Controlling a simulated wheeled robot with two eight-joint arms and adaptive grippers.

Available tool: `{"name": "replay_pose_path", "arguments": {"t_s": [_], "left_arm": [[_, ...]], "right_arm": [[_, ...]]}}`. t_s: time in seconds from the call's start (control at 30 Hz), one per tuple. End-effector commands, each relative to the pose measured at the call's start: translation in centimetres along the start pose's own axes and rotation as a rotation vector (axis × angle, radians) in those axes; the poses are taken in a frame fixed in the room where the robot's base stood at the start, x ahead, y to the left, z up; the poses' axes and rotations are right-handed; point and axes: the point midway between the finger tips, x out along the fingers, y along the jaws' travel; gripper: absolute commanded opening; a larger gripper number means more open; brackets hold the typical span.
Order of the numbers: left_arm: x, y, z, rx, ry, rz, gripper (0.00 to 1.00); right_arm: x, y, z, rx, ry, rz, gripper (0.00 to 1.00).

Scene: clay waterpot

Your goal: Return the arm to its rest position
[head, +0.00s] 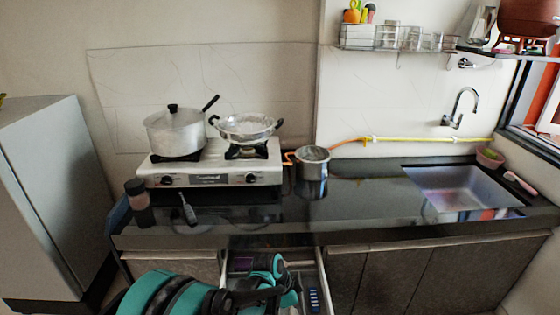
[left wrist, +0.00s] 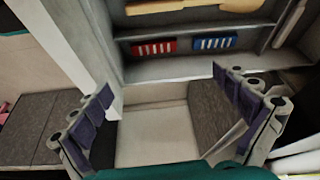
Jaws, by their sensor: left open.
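My left arm comes in from the bottom left of the head view, with teal and black links. Its hand (head: 286,292) is over an open drawer (head: 323,270) below the counter; its fingers are hard to make out there. In the left wrist view my left gripper (left wrist: 162,82) has its two dark-padded fingers spread wide, with nothing between them. The drawer interior shows beyond the fingertips. My right gripper is in neither view.
The drawer holds a red-and-white item (left wrist: 153,47), a blue-and-white item (left wrist: 215,43) and a wooden piece (left wrist: 175,5). Above are the black counter (head: 365,190), stove (head: 215,172), pots and sink (head: 455,185). A grey cabinet (head: 50,190) stands left.

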Motion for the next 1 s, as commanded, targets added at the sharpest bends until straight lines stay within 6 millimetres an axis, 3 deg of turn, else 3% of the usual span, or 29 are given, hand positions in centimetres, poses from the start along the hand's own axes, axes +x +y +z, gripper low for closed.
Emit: {"name": "replay_pose_path", "arguments": {"t_s": [0.03,0.2,0.5,0.7,1.0], "left_arm": [[-2.3,0.0,0.6,-0.058,-0.004,-0.029,1.00],[-10.0,0.6,3.4,-0.308,-0.010,-0.153,1.00],[-20.3,4.7,9.8,-0.735,0.031,-0.381,1.00],[-24.2,8.7,14.3,-0.997,0.096,-0.528,1.00],[-25.9,12.2,18.3,-1.223,0.183,-0.660,1.00]], "right_arm": [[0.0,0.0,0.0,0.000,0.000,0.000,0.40],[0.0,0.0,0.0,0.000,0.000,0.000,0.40],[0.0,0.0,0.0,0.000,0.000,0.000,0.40],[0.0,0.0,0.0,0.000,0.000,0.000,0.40],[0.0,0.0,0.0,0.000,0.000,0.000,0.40]]}}
